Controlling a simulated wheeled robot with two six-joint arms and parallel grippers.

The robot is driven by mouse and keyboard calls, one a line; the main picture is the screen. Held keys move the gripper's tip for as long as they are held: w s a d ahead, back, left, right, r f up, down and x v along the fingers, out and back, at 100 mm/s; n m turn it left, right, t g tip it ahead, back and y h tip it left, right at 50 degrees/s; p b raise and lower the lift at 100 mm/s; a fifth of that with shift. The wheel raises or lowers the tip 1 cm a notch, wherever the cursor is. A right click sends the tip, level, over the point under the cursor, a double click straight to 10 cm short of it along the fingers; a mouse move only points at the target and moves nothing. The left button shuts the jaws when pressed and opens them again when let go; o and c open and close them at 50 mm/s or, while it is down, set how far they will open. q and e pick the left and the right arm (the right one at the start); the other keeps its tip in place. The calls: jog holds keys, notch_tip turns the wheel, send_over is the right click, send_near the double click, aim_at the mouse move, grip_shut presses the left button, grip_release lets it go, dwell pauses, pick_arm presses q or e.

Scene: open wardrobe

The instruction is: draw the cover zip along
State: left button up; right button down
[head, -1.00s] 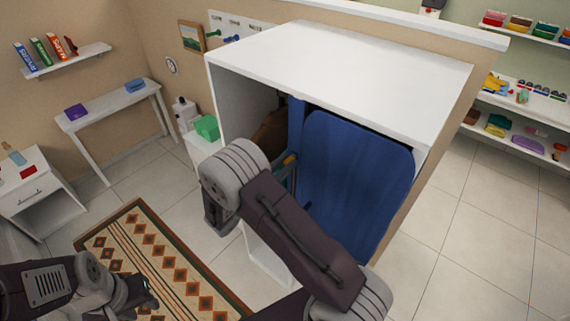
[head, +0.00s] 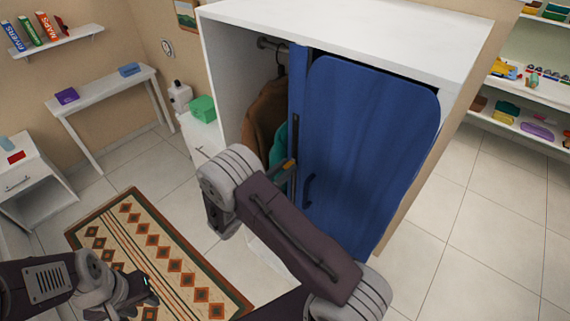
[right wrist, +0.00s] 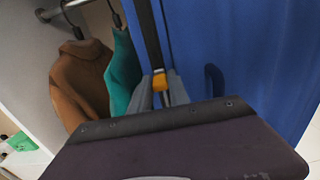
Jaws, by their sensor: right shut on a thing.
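A tall blue cover (head: 365,150) hangs in the open wardrobe, with a dark handle loop on its front. A dark zip strip (head: 294,135) runs down near its left side; it also shows in the right wrist view (right wrist: 147,35). My right gripper (right wrist: 161,92) is shut on the orange zip pull (right wrist: 160,81), low on the visible strip. In the head view the pull (head: 288,165) shows just above my right arm, which hides the lower zip. My left gripper (head: 145,292) is low at the left, away from the cover; its jaw opening is unclear.
A brown garment (head: 266,115) and a teal garment (right wrist: 122,72) hang left of the cover from a rail (right wrist: 62,10). The white wardrobe (head: 360,35) encloses them. A patterned rug (head: 150,250) lies on the floor at left. Open floor lies to the right.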

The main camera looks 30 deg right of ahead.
notch_tip(320, 180, down, 22)
jog(key=b, duration=1.4)
jog(key=shift+b, duration=0.3)
jog(key=shift+f, duration=0.35)
jog(key=c, duration=1.4)
grip_release()
jog(key=shift+o, duration=0.8)
jog(key=b+v, duration=0.1)
jog(key=v, duration=0.8)
jog(key=shift+b, duration=0.35)
